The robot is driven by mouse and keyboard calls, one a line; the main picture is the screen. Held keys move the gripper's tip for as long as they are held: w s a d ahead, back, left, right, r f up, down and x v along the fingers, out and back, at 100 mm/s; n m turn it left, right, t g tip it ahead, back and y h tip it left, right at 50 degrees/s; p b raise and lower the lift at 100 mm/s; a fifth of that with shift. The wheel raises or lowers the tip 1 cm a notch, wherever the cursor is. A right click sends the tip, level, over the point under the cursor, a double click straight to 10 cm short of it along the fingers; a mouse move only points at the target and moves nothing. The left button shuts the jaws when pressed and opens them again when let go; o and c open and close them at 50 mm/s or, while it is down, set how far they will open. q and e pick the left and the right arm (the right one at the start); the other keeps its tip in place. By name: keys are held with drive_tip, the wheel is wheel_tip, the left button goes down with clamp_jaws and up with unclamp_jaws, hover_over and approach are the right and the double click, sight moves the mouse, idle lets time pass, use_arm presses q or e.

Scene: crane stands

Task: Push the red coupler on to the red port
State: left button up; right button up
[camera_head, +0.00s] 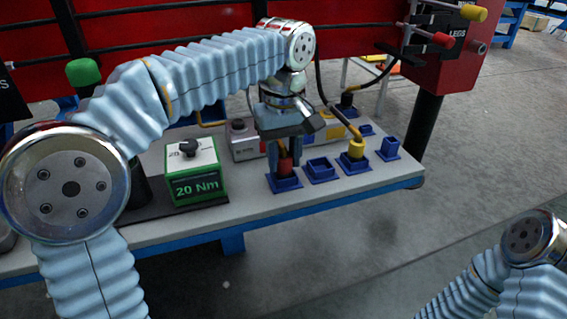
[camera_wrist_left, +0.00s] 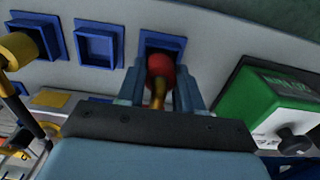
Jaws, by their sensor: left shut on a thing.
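The red coupler (camera_head: 286,167) stands in a square blue holder (camera_head: 285,183) on the bench. My left gripper (camera_head: 284,150) is above it with its fingers down and shut on it. In the left wrist view the red coupler (camera_wrist_left: 162,66) sits between the two fingers (camera_wrist_left: 160,88), its end at the blue holder (camera_wrist_left: 161,43). A yellow-brown piece runs back from it. A red-ended fitting (camera_head: 440,39), perhaps the red port, sticks out of the red crane panel at the upper right, beside the LEGS label. My right gripper is out of the picture.
A yellow coupler (camera_head: 355,149) with a black hose stands in another blue holder to the right. An empty blue holder (camera_head: 320,170) lies between. A green 20 Nm box (camera_head: 196,178) stands left of my gripper. A dark post (camera_head: 424,125) stands at the bench's right end.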

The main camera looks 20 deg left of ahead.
use_arm(q)
drive_tip(key=shift+r+p, duration=2.5)
drive_tip(key=shift+r, duration=0.05)
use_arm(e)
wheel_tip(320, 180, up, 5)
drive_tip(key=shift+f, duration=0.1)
